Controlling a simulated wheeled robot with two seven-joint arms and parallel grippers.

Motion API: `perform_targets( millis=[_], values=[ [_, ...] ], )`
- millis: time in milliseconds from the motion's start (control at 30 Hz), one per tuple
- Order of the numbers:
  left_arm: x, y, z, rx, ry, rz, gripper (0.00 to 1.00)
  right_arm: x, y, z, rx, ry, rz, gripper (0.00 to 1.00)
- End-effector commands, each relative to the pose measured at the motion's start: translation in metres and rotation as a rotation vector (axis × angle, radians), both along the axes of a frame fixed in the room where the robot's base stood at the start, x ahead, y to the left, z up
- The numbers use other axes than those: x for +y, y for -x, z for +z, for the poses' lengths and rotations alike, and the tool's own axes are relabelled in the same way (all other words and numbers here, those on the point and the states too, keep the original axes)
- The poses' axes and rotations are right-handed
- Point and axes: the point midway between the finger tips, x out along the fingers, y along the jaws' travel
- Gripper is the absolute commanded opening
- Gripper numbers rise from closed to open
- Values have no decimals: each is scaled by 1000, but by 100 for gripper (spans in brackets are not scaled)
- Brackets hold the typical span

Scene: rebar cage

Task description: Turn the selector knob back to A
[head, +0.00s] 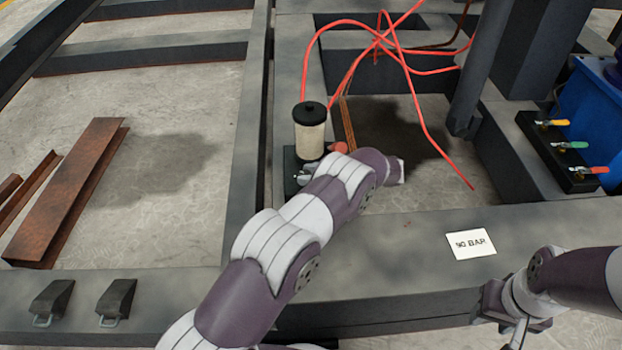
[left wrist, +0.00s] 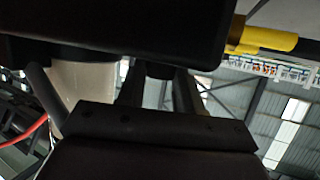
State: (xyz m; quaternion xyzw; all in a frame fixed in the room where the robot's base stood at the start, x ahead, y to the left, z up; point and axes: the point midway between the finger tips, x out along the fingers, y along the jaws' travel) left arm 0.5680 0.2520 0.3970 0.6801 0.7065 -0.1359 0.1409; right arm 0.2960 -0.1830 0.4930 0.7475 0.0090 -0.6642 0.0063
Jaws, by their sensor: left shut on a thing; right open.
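My left gripper (left wrist: 157,85) shows in the left wrist view, its two dark fingers closed around a small dark part, apparently the selector knob (left wrist: 158,70), under a large black body (left wrist: 110,32). The knob's pointer and letters are not visible. In the head view my left forearm reaches over the black pump base (head: 291,162) with its cream reservoir (head: 309,138) and black cap; my arm hides the fingers and the knob there. My right gripper (head: 513,322) is open and empty at the lower right, above the front beam.
Red hoses (head: 405,70) loop behind the pump. A valve block (head: 550,150) with yellow, green and red handles sits at right. Two black wedges (head: 117,300) and rusty steel channels (head: 75,190) lie at left.

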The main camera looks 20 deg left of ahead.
Motion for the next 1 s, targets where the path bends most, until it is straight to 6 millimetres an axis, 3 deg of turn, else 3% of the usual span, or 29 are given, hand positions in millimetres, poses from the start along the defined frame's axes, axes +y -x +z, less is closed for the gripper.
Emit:
perform_targets(
  millis=[567, 600, 667, 1000],
  values=[
    [2, -1, 2, -2, -4, 36, 5, 0, 0, -5, 0, 0, 0, 43],
    [2, -1, 2, -2, -4, 36, 38, 0, 0, -5, 0, 0, 0, 43],
    [2, -1, 2, -3, -4, 35, 58, 0, 0, -5, 0, 0, 0, 43],
    [-1, -1, 2, -1, -2, 34, 60, 0, 0, -3, 0, 0, 0, 43]
  ],
)
